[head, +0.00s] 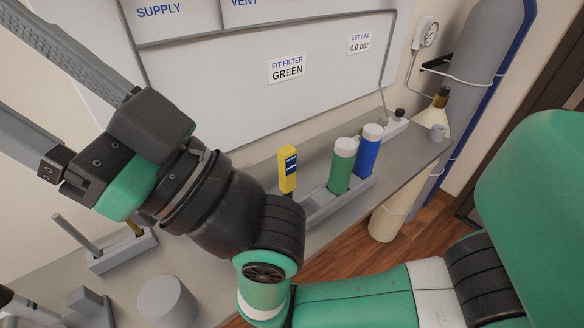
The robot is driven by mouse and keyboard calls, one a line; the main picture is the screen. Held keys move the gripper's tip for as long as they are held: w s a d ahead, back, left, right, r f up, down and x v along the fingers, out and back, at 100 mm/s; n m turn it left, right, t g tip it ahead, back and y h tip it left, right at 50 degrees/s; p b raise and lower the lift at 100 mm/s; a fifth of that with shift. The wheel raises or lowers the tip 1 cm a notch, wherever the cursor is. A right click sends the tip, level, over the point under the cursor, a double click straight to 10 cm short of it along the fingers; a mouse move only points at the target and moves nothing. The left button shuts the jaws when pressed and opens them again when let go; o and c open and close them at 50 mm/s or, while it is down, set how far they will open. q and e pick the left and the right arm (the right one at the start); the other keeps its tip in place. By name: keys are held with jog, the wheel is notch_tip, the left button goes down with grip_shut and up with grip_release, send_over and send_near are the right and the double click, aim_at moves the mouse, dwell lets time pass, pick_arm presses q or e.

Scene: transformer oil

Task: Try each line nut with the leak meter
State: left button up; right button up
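A yellow handheld device with a dark blue face (288,170), apparently the leak meter, stands upright at the back of the bench, left of the grey tray. My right gripper (30,85) reaches across to the upper left. Its two long grey fingers are spread apart, and their tips run out of the frame. Nothing shows between their visible parts. Grey lines (392,50) run along the white wall panel (215,90). No line nut can be made out; my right arm hides part of the panel and bench. My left gripper cannot be identified.
A grey tray (318,215) holds a green canister (342,168) and a blue canister (367,152). An amber-necked flask (436,112), a gauge (426,33) and a grey cylinder (480,50) are at right. A rack (122,255) and grey round block (167,300) stand at lower left.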

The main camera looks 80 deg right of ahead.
dwell(0.4)
jog(key=shift+o, duration=1.2)
jog(key=shift+h, duration=0.3)
